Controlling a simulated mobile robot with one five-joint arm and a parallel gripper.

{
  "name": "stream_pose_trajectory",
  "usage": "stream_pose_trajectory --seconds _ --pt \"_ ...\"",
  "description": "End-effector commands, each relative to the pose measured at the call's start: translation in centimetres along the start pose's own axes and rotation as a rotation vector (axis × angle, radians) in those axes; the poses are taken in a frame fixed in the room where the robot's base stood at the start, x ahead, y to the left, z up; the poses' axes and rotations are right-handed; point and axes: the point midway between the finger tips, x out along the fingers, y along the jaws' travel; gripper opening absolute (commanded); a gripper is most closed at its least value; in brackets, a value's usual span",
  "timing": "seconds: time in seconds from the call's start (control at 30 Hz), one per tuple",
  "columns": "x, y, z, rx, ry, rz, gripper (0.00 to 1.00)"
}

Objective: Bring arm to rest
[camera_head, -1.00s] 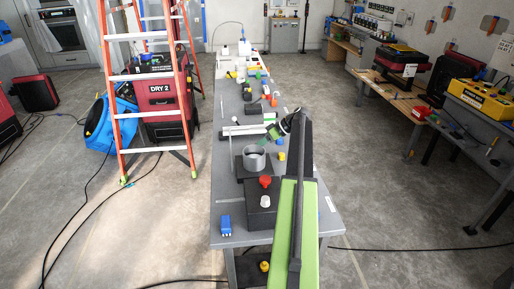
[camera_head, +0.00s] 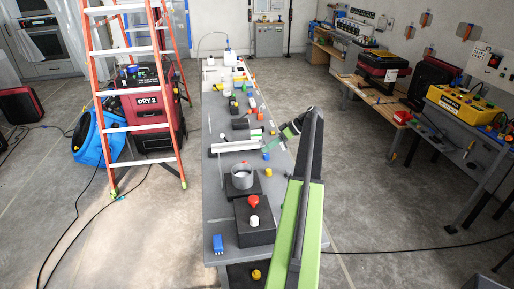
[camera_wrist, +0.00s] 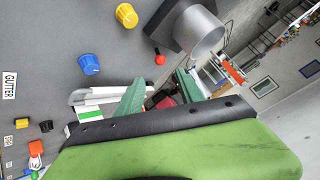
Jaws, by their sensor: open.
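My green arm reaches up over the right side of the grey table (camera_head: 221,202) in the head view. My gripper (camera_head: 270,147) is at its far end, above the table's right part, beyond the grey cup (camera_head: 242,178). In the wrist view my gripper (camera_wrist: 162,92) shows two green fingers spread apart, with nothing held between them. The grey cup on its dark block also shows in the wrist view (camera_wrist: 205,38), apart from the fingers.
A dark box with red and white knobs (camera_head: 254,222) and a blue piece (camera_head: 218,244) are near the table's front. An orange ladder (camera_head: 98,100) and a red dryer (camera_head: 150,105) stand left. A workbench (camera_head: 365,85) lines the right; open floor lies between.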

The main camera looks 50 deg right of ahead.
Motion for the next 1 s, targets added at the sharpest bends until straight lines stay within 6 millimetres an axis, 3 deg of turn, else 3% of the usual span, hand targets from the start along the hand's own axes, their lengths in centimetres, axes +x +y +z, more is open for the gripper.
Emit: stream_pose_trajectory --seconds 0.03,0.2,0.73,1.0 --pt "-1.4 -0.1 -0.4 0.001 0.000 0.000 0.45" --pt "-2.8 0.0 -0.1 0.001 0.000 0.000 0.45" --pt "-2.9 0.0 0.0 0.000 0.000 0.000 0.45" --pt "-6.2 -1.9 -3.3 0.000 0.000 0.000 0.45"
